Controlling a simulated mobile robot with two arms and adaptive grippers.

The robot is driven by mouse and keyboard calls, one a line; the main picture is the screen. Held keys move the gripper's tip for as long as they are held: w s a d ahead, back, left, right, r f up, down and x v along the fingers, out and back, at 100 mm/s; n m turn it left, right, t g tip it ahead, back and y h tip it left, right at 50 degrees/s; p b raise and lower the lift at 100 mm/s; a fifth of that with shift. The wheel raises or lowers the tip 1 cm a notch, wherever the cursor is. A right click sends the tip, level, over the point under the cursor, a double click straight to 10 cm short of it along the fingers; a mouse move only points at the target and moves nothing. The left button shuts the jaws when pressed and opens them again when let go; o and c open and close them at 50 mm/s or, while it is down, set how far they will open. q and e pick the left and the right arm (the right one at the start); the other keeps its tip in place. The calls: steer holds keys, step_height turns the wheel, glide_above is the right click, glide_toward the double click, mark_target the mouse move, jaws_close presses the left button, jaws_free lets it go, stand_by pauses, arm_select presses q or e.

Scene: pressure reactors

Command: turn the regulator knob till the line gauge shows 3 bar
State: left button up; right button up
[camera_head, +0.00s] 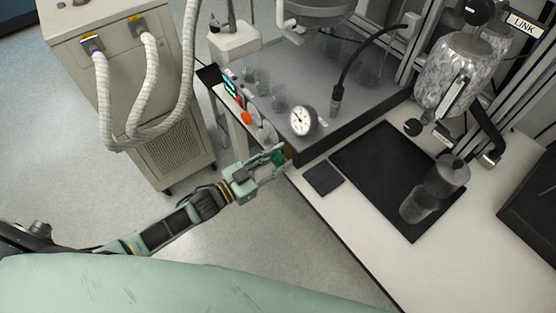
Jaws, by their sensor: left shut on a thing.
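The round white line gauge (302,119) stands at the front edge of the grey bench top. Its dark needle shows, but the scale is too small to read. My left gripper (284,160) is at the front corner of the bench, just below and left of the gauge. Its fingers are shut around a small dark green piece (277,157), which appears to be the regulator knob and is mostly hidden by them. A small brownish part shows just beyond the fingertips. My right gripper is not in view.
A grey cabinet with white hoses (175,130) stands at the left. Glassware (262,85) and a black cable (350,65) are on the bench. A black mat (375,165) with a clear bottle (418,205) lies at the right. Floor is clear below my left arm.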

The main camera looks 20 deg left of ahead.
arm_select(q)
steer(key=m, duration=0.1)
steer(key=m+b, duration=0.1)
steer(key=m, duration=0.1)
steer(key=f+m, duration=0.1)
steer(key=shift+s+d+m, duration=0.2)
steer(key=shift+s+m, duration=0.05)
steer(key=shift+m, duration=0.15)
steer(key=shift+b, duration=0.3)
steer(key=o, duration=0.9)
steer(key=shift+o, duration=0.6)
steer(key=shift+r, duration=0.2)
